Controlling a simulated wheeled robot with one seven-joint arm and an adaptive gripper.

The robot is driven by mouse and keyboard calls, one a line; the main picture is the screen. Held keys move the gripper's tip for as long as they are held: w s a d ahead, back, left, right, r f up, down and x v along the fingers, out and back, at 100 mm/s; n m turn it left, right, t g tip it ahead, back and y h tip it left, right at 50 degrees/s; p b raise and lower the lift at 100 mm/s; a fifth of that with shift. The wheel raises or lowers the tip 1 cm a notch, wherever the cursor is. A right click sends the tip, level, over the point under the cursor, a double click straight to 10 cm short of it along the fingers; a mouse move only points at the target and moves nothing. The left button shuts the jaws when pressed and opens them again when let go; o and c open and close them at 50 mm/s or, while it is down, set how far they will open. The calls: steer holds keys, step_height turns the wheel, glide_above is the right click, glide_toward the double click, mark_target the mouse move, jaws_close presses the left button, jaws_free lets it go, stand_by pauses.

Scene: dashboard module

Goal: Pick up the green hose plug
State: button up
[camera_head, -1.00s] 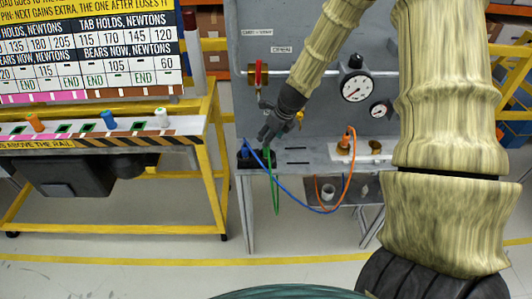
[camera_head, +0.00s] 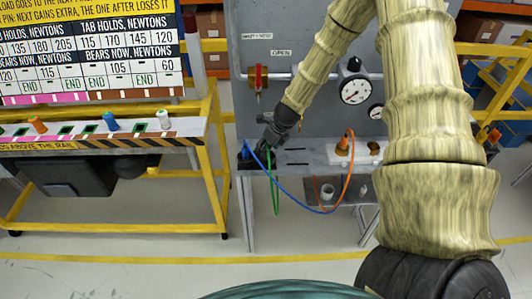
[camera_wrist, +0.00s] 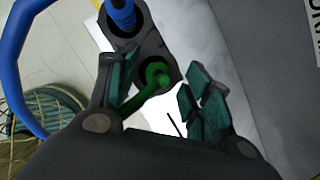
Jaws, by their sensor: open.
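The green hose plug (camera_wrist: 157,75) sits in one hole of a black two-hole holder (camera_wrist: 150,45), with its hose running toward the bottom of the wrist view. My gripper (camera_wrist: 158,82) is open, with a dark teal-padded finger on each side of the plug; I cannot tell whether either touches it. In the head view my gripper (camera_head: 268,138) is low at the left end of the grey bench and covers most of the plug. The green hose (camera_head: 275,195) hangs below the bench edge.
A blue plug (camera_wrist: 122,15) stands in the holder's other hole, and its blue hose (camera_head: 300,202) loops to the right. An orange plug (camera_head: 344,143) and hose stand further right. A red valve handle (camera_head: 258,76) and gauge (camera_head: 355,91) are on the panel behind.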

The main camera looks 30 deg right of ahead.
steer(key=shift+x, duration=1)
jaws_close()
steer(key=shift+r, duration=0.2)
